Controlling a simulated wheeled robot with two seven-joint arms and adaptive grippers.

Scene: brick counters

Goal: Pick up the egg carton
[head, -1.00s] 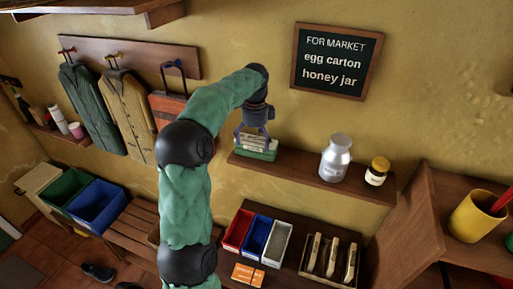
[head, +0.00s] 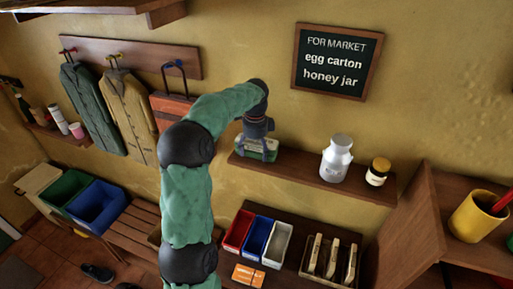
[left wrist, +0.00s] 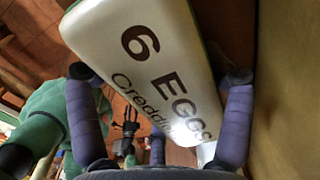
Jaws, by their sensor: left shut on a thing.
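The egg carton (head: 262,156) is a green and pale box at the left end of the wooden wall shelf (head: 320,176). My left gripper (head: 257,143) comes down on it from above. In the left wrist view the carton's white label reads "6 Eggs" (left wrist: 150,50), and the purple fingers (left wrist: 165,110) stand on both sides of it. My left gripper is shut on the carton. The carton is still at shelf level; I cannot tell whether its underside touches the shelf. The gripper covers part of the carton in the head view.
A chalkboard (head: 337,62) hangs above. Red, blue and grey bins (head: 277,244) sit below. A wooden cabinet with a yellow pot (head: 476,222) is at the right.

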